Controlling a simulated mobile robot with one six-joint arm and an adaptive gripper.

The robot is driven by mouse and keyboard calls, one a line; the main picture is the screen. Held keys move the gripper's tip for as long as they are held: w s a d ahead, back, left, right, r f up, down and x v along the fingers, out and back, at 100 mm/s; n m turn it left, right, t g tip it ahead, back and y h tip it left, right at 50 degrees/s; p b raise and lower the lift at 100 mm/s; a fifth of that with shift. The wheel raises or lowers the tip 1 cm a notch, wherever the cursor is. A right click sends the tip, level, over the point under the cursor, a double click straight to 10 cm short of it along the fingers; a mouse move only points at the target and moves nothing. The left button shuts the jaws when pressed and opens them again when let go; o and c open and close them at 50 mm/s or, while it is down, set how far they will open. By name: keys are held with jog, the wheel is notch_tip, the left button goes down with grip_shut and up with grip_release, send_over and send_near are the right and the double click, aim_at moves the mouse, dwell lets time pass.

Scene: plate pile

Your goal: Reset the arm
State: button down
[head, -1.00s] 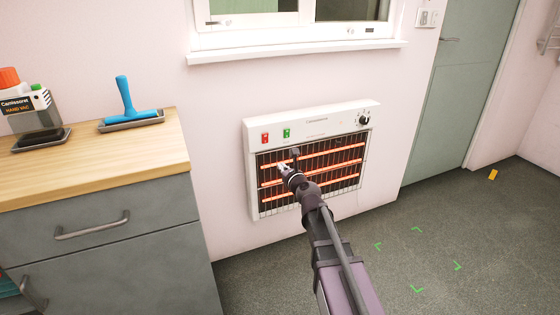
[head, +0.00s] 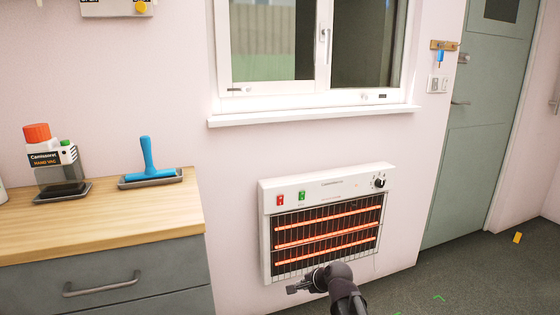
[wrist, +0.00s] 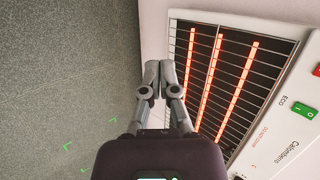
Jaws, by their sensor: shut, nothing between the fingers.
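My gripper (head: 291,289) is low in the head view, in front of the bottom edge of a white wall heater (head: 268,235) with glowing orange bars. In the wrist view my gripper (wrist: 159,74) has its two fingertips together with nothing between them. The heater's grille (wrist: 222,75) fills the right of that view, close to the fingers. I cannot tell whether they touch it. Most of my arm is below the head view's lower edge.
A window (head: 315,55) is above the heater. A green door (head: 480,130) is at the right. The grey floor (head: 450,275) shows free room.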

jog(key=s+d+f+n+g+h, duration=0.3)
jog(key=s+d+n, duration=0.25)
jog(key=s, duration=0.25)
jog(key=s+d+f+n+g+h, duration=0.2)
jog(key=s+d+n+g, duration=0.25)
jog(key=s+n, duration=0.25)
notch_tip(320, 180, up, 36)
jog(key=p, duration=3.7)
jog(key=shift+s+r+h, duration=0.2)
jog(key=shift+r+h, duration=0.05)
jog(key=shift+h, duration=0.05)
jog(key=shift+d+t, duration=0.1)
jog(key=shift+t, duration=0.15)
